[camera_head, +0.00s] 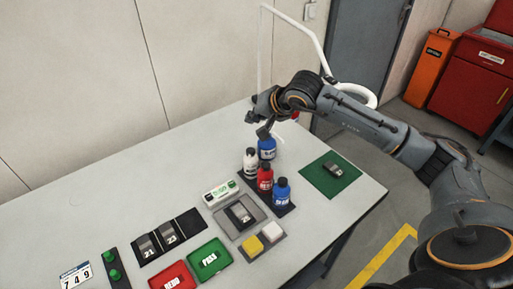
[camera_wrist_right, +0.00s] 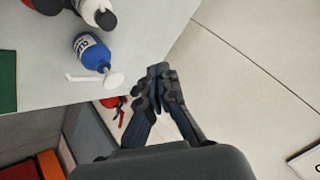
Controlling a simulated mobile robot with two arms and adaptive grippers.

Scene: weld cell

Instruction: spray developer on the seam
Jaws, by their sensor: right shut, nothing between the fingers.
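My right gripper (camera_head: 262,125) is shut and empty, above the far part of the table. In the wrist view its fingertips (camera_wrist_right: 158,78) are together, apart from a blue bottle (camera_wrist_right: 92,52) with a white nozzle. In the head view this blue bottle (camera_head: 267,150) stands just below the gripper, which partly hides its top. A white bottle (camera_head: 250,165), a red bottle (camera_head: 265,180) and a second blue bottle (camera_head: 282,194) stand in front of it. A dark metal part (camera_head: 333,170) lies on a green mat (camera_head: 346,184). Another part (camera_head: 240,213) lies in a grey tray (camera_head: 223,222). Which bottle holds developer is unreadable.
A white box (camera_head: 221,193), yellow sponge (camera_head: 253,246) and white sponge (camera_head: 272,232) surround the tray. Red (camera_head: 160,281) and green (camera_head: 210,276) bins and a black rack (camera_head: 150,259) with parts lie nearer. A white hose arm (camera_head: 310,35) rises behind the table.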

